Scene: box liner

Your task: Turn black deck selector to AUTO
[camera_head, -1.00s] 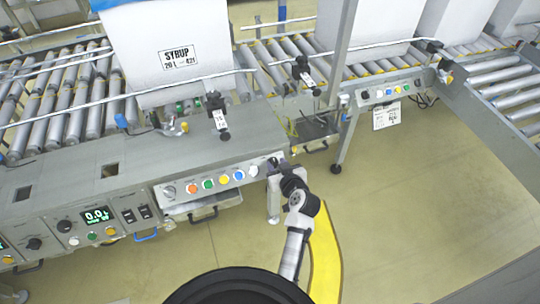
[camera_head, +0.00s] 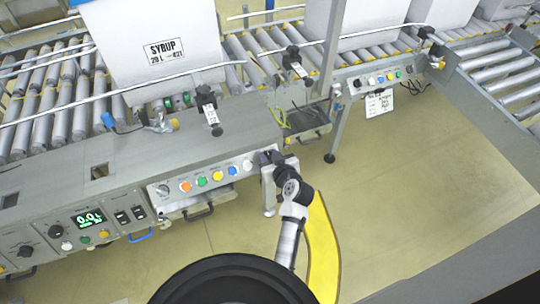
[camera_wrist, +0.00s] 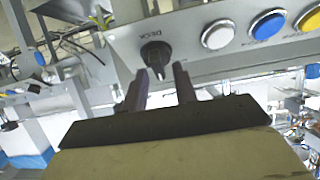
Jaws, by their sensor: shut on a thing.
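The black deck selector (camera_wrist: 156,54) is a round black knob with a pale pointer mark, on the grey control panel beside upside-down lettering that looks like DECK. In the wrist view its pointer end lies between my two fingertips. My gripper (camera_wrist: 160,72) is shut on the knob, one finger at each side. In the head view my gripper (camera_head: 266,158) is at the right end of the front control panel (camera_head: 172,199), and it hides the selector. The AUTO mark cannot be made out, so I cannot tell the knob's setting.
A white button (camera_wrist: 218,34) and a blue button (camera_wrist: 267,24) sit close beside the selector. A row of coloured buttons runs left along the panel. A white SYRUP box (camera_head: 150,45) stands on the roller conveyor behind. Open floor (camera_head: 420,190) lies to the right.

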